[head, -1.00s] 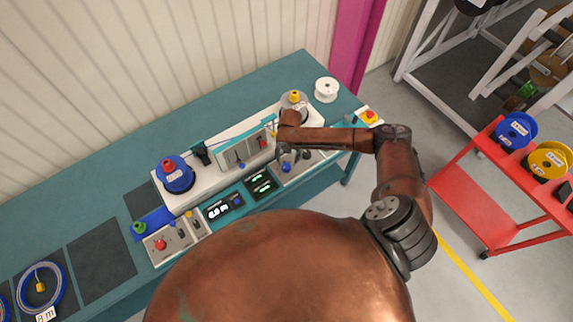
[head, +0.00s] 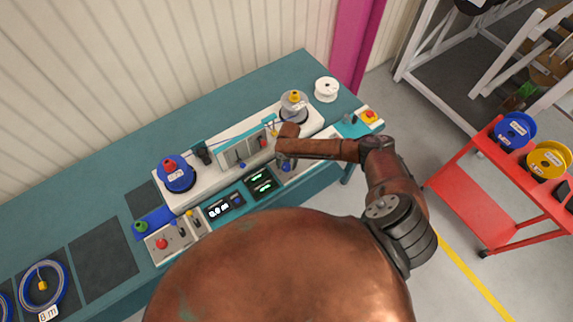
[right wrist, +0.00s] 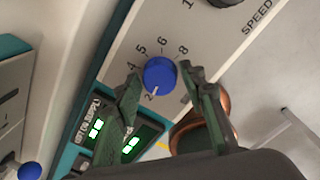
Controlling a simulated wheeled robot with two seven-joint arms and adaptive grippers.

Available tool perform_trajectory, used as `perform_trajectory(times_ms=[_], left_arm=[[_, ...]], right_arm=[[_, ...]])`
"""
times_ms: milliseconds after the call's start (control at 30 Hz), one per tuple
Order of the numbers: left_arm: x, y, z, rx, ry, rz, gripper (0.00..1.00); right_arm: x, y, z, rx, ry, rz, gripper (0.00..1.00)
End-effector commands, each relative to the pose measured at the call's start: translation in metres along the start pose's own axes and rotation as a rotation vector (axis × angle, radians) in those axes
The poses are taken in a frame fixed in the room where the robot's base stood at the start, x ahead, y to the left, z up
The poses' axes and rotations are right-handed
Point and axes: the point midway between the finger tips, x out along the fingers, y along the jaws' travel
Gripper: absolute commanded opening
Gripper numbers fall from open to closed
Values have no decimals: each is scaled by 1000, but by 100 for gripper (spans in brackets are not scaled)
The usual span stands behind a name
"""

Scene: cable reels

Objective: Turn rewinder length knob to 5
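The rewinder length knob is a round blue knob (right wrist: 160,75) on a pale panel in the right wrist view. Printed numbers 2, 4, 5, 6 and 8 run around it. Its white pointer line points down and slightly left, at about the 2. My right gripper (right wrist: 161,72) is open, with one finger on each side of the knob; a narrow gap seems to show, but I cannot tell about contact. In the head view the right gripper (head: 286,157) is over the bench's right control panel and largely covers the blue knob (head: 286,168). My left gripper is not in view.
A display box (right wrist: 112,132) with green digits lies beside the knob panel. A dark knob marked SPEED (right wrist: 224,1) is at the top. On the bench are a blue reel (head: 176,176), a white spool (head: 326,89) and a yellow-red button box (head: 369,116). A red cart (head: 460,185) stands right.

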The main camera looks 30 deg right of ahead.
Motion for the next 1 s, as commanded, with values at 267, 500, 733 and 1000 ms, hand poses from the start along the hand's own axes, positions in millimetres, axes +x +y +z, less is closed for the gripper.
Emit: perform_trajectory(times_ms=[267, 500, 733, 1000], left_arm=[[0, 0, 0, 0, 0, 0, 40], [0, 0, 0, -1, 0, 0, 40], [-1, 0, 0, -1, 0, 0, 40], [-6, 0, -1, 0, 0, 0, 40]], right_arm=[[0, 0, 0, 0, 0, 0, 17], [0, 0, 0, 1, 0, 0, 5], [0, 0, 0, 36, -1, 0, 5], [-1, 0, -1, 193, -6, 0, 5]])
